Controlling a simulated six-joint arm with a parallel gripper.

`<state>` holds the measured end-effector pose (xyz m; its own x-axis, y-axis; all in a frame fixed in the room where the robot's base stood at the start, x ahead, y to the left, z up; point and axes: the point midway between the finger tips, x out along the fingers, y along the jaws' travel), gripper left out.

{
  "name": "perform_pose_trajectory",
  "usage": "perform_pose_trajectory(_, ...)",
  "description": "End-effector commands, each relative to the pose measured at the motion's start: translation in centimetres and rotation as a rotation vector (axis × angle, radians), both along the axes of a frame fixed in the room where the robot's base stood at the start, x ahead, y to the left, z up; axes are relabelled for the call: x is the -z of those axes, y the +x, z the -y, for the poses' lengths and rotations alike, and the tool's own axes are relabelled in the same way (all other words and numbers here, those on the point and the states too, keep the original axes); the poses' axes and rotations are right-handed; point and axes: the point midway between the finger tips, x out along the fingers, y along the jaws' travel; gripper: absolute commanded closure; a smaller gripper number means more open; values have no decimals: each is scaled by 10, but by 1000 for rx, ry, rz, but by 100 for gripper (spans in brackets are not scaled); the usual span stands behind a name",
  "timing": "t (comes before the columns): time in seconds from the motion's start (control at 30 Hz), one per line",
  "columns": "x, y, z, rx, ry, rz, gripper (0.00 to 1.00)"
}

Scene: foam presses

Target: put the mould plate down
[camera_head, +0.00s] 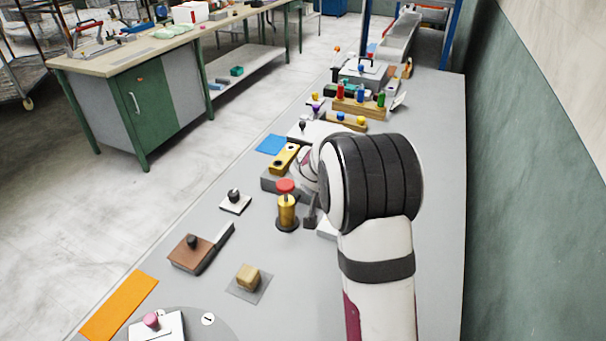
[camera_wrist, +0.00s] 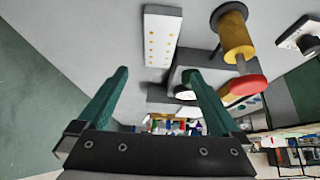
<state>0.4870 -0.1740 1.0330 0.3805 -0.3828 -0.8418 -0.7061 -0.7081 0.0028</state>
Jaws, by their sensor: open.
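A white plate with rows of small yellow dots (camera_wrist: 161,38) lies flat on the grey bench in the wrist view; I take it for the mould plate. In the head view a pale edge (camera_head: 327,229) beside my arm may be the same plate, mostly hidden. My gripper (camera_wrist: 158,72) is open, its two green fingers spread and nothing held between them. The plate appears just beyond the fingertips; I cannot tell whether they touch it. In the head view the gripper is hidden behind my arm.
A gold cylinder with a red knob (camera_head: 287,208) stands close left of my arm. A yellow two-holed piece (camera_head: 284,159) sits on a grey block behind it. A blue mat (camera_head: 272,144) and an orange mat (camera_head: 119,306) lie along the left edge. The bench's right strip (camera_head: 440,200) is clear.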

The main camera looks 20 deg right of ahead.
Motion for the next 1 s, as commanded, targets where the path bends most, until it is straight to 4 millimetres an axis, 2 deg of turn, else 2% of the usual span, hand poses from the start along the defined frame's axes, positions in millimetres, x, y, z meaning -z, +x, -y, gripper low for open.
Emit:
perform_pose_trajectory(0.3, 71, 32, 31, 2, 2, 1, 0)
perform_pose_trajectory(0.47, 89, 41, 40, 1, 1, 3, 0)
perform_pose_trajectory(0.7, 127, 57, 58, 2, 2, 1, 0)
perform_pose_trajectory(0.8, 134, 60, 61, 1, 2, 2, 0)
perform_pose_trajectory(1.0, 133, 61, 61, 1, 2, 3, 2)
